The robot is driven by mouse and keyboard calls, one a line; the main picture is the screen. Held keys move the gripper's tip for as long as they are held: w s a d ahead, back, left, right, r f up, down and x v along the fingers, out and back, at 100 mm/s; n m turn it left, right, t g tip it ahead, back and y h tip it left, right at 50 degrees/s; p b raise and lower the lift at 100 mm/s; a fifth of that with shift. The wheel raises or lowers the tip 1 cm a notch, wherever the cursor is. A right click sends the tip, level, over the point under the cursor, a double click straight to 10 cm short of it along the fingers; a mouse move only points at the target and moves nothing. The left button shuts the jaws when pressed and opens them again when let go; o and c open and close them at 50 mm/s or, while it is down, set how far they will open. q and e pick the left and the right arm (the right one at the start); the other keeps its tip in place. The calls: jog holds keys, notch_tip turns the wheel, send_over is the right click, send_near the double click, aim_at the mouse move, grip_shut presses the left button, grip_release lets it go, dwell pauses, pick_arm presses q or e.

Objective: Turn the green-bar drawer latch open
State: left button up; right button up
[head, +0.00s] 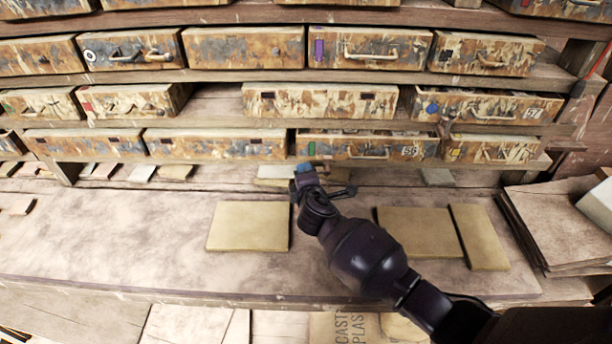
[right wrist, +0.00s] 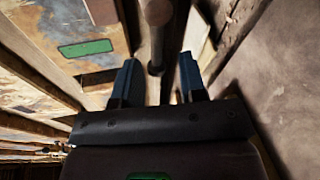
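The green-bar drawer (head: 340,143), marked 56, is in the lowest drawer row in the head view. Its front carries a green bar (head: 328,150) and a pale handle. The green bar shows at upper left in the right wrist view (right wrist: 85,48). My right gripper (head: 303,168) is just below and left of this drawer front. In the right wrist view its two blue fingers (right wrist: 158,82) are apart, with a brownish rod (right wrist: 156,38) with rounded ends in line with the gap. I cannot tell whether the rod is the latch or whether a finger touches it. My left gripper is not in view.
Drawer 57 (head: 490,105) sits above right, and a yellow-marked drawer (head: 495,150) stands beside the green-bar one. Tan tiles (head: 250,226) lie on the bench (head: 130,235). The bench's left middle is clear.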

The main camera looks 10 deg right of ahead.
jog(key=v, duration=1.1)
jog(key=shift+b, duration=0.3)
dwell(0.3)
